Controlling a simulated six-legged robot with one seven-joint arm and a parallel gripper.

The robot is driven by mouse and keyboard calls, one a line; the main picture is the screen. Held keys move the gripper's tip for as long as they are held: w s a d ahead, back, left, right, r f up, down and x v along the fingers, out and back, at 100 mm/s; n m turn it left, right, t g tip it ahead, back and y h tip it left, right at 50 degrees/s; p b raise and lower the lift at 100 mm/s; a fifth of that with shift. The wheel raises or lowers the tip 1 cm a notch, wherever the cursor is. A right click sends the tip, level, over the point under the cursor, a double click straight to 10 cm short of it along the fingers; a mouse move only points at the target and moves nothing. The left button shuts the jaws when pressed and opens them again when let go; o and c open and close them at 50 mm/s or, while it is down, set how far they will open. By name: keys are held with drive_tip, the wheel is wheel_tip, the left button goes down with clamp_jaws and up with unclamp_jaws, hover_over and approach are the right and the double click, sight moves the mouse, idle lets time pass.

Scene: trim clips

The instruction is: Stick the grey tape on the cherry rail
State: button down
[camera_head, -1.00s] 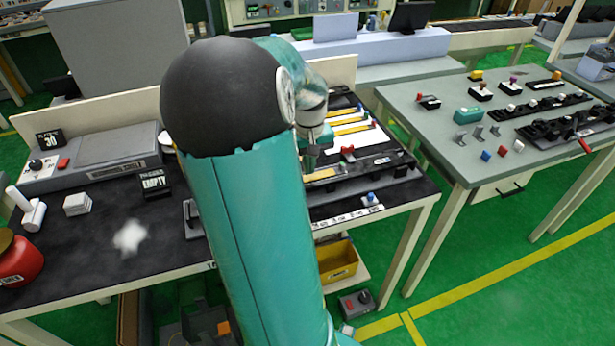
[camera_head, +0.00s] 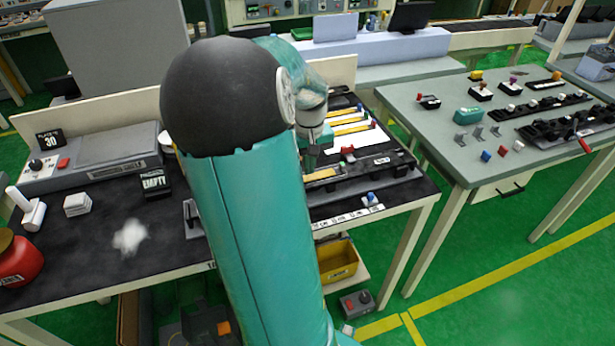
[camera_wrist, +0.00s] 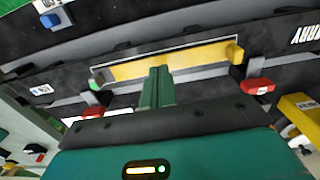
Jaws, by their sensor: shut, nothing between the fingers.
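My gripper (camera_wrist: 156,86) is shut and empty in the wrist view, its green fingertips at the lower edge of a long yellow strip (camera_wrist: 190,61). I cannot tell whether they touch it. The strip lies in a black fixture and has a yellow block at its right end. A thin grey edge (camera_wrist: 205,71) runs along the strip; I cannot tell whether this is the grey tape. A partly cut-off label ending in "RRY" (camera_wrist: 305,35) is on the black part at the upper right. In the head view my arm hides much of the work area.
Red clamps (camera_wrist: 258,87) stand right and left of the fingers, and a blue one (camera_wrist: 50,20) is at the upper left. In the head view, yellow and white strips (camera_head: 350,128) lie behind a red-handled clamp (camera_head: 347,152). A grey table (camera_head: 440,110) with small parts stands right.

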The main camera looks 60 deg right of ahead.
drive_tip(key=shift+f, duration=0.8)
idle(0.9)
idle(0.4)
drive_tip(key=shift+r, duration=3.5)
drive_tip(key=w+a+r+n+t, duration=0.25)
drive_tip(key=w+a, duration=0.55)
drive_tip(key=a, duration=0.4)
drive_tip(key=a+r+n+t, duration=0.1)
drive_tip(key=a+r+n, duration=0.1)
drive_tip(key=a, duration=1.3)
drive_tip(key=s+a+r+n+t, duration=0.1)
drive_tip(key=a+n, duration=0.3)
drive_tip(key=a, duration=1.1)
drive_tip(key=shift+a+r+t, duration=0.3)
drive_tip(key=shift+r+t, duration=0.25)
drive_tip(key=shift+r, duration=0.15)
